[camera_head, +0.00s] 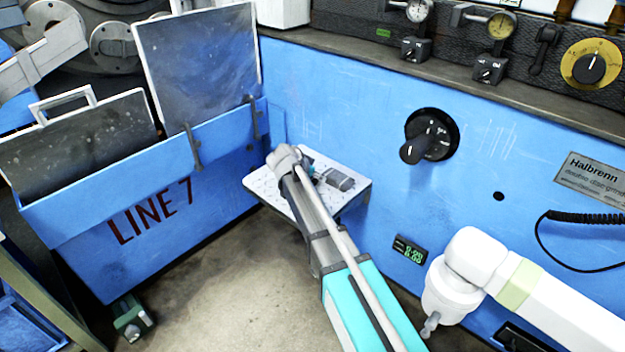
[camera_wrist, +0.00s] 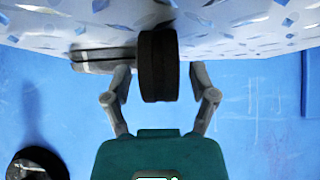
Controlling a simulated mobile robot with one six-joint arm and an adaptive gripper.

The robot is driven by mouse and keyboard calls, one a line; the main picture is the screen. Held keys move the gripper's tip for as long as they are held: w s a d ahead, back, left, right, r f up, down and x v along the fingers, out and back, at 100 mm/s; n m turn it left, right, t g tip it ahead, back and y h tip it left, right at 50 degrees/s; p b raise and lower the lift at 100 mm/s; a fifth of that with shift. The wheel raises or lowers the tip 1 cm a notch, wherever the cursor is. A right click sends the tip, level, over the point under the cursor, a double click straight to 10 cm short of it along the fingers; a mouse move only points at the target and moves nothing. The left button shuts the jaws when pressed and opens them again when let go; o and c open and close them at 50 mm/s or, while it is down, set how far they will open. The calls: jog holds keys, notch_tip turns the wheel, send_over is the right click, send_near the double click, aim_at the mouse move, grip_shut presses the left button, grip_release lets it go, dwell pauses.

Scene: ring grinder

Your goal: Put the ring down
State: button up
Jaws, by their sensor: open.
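The ring (camera_wrist: 158,66) is a dark, thick band seen edge-on in the wrist view, at the white speckled shelf (camera_wrist: 240,38). My gripper (camera_wrist: 162,72) is open, with one finger on each side of the ring and a visible gap to each. Whether the ring rests fully on the shelf cannot be told. In the head view the white shelf (camera_head: 262,186) juts from the blue machine, and my gripper (camera_head: 318,172) is low over it, small and partly hidden by my arm. The ring cannot be made out clearly there.
A grey object (camera_head: 340,180) lies on the shelf close to my gripper; a grey piece (camera_wrist: 95,58) also shows beside the ring. The blue wall (camera_head: 340,110) stands behind, with a black knob (camera_head: 428,138). A blue LINE 7 bin (camera_head: 150,215) is at left.

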grip_shut()
jog(key=shift+r, duration=0.15)
dwell(0.4)
notch_tip(320, 180, up, 3)
jog(key=p, duration=0.3)
jog(key=s+a+r+p, duration=0.1)
jog(key=s+r+p, duration=0.8)
jog(key=s, duration=0.5)
jog(key=shift+r+p, duration=0.35)
jog(key=shift+p, duration=0.15)
jog(key=shift+a, duration=0.1)
